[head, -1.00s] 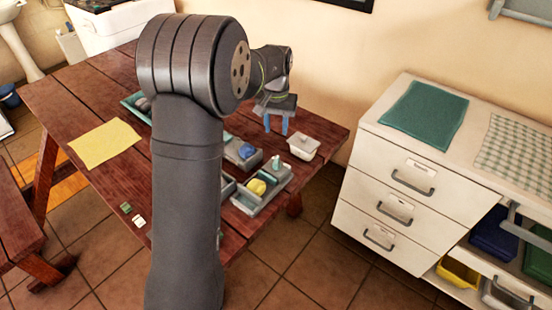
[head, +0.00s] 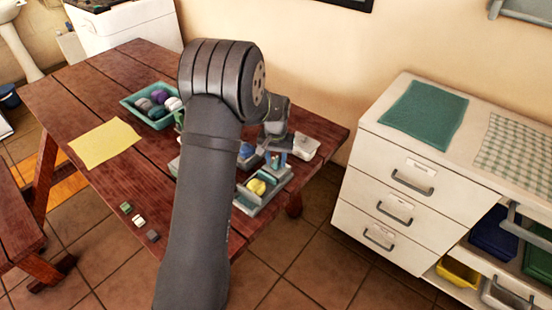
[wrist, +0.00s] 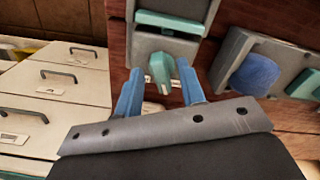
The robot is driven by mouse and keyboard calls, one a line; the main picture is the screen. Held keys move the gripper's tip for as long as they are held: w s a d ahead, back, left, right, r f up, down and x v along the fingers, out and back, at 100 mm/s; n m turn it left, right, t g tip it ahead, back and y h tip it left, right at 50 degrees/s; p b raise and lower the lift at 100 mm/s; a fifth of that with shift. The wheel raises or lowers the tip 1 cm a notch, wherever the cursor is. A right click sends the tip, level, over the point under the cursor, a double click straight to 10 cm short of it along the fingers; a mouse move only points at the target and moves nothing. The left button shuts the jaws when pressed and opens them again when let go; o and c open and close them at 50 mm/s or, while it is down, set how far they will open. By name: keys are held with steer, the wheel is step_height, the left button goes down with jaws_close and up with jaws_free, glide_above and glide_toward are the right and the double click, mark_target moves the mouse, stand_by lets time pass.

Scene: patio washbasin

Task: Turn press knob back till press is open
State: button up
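The grey press (head: 262,203) stands near the right end of the wooden table, with a yellow block (head: 257,187) in its tray. In the wrist view the press shows as a grey body (wrist: 146,47) with a teal plate (wrist: 170,24). Its green knob (wrist: 161,69) lies between the two blue fingers of my gripper (wrist: 160,82). The fingers are apart, with a gap visible on the knob's left; contact on the right is unclear. In the head view my gripper (head: 277,160) is low over the press and partly hides it. The yellow block is not visible in the wrist view.
A second grey unit with a blue block (wrist: 255,75) stands close beside the press. A white box (head: 304,146) is just behind my gripper. A teal tray of rolled cloths (head: 156,102) and a yellow cloth (head: 106,142) lie farther left. The white drawer cabinet (head: 385,190) stands right.

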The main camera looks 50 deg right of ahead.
mark_target(276, 161)
jaws_close()
steer(key=shift+n, duration=1.5)
jaws_free()
step_height(276, 161, up, 17)
steer(key=shift+r, duration=0.2)
